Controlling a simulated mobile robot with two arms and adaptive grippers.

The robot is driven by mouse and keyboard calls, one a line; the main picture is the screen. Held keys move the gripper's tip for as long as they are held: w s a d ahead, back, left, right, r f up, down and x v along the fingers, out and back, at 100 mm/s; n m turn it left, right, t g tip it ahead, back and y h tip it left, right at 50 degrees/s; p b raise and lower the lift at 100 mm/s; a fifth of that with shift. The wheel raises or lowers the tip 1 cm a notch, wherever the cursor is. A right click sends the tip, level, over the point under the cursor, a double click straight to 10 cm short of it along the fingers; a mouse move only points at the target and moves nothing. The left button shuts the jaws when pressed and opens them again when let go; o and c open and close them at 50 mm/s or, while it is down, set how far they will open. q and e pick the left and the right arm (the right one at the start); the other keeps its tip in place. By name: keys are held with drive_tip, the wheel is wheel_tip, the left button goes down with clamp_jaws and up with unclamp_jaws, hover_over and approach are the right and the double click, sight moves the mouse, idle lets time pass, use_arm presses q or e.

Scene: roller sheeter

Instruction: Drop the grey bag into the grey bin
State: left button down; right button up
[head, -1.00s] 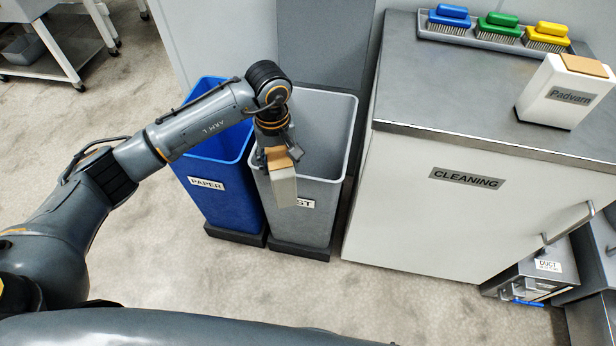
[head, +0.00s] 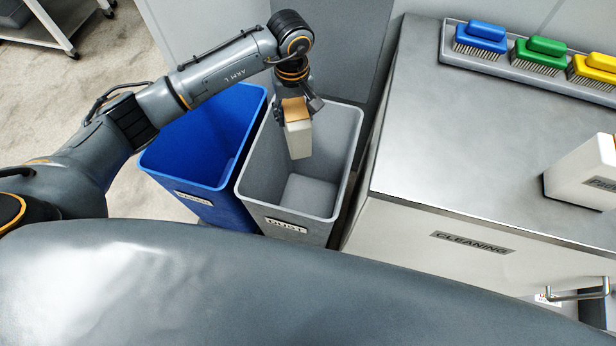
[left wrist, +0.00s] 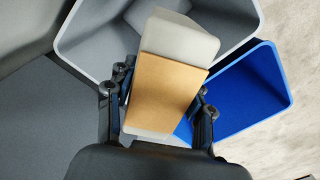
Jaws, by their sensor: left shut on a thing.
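In the left wrist view the bag (left wrist: 181,37) sits between the fingers and partly hides the grey bin's rim (left wrist: 95,72). Its exact height relative to the rim is hard to tell. My right gripper is not in view.
A blue bin (head: 178,187) stands against the grey bin's left side. A cabinet labelled CLEANING (head: 400,215) stands close on the right, with a brush tray (head: 455,62) and a white container (head: 585,172) on top. A wall panel rises behind the bins.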

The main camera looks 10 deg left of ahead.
use_arm(q)
drive_tip(key=shift+s+f+b, duration=0.35)
drive_tip(key=shift+s+f, duration=0.05)
drive_tip(key=shift+w+f+b, duration=0.1)
drive_tip(key=shift+f+b, duration=0.9)
drive_tip(key=shift+f, duration=1.3)
drive_tip(key=shift+c, duration=2.2)
unclamp_jaws()
drive_tip(key=shift+f, duration=0.1)
wheel_tip(320, 180, up, 12)
drive_tip(key=shift+r, duration=0.1)
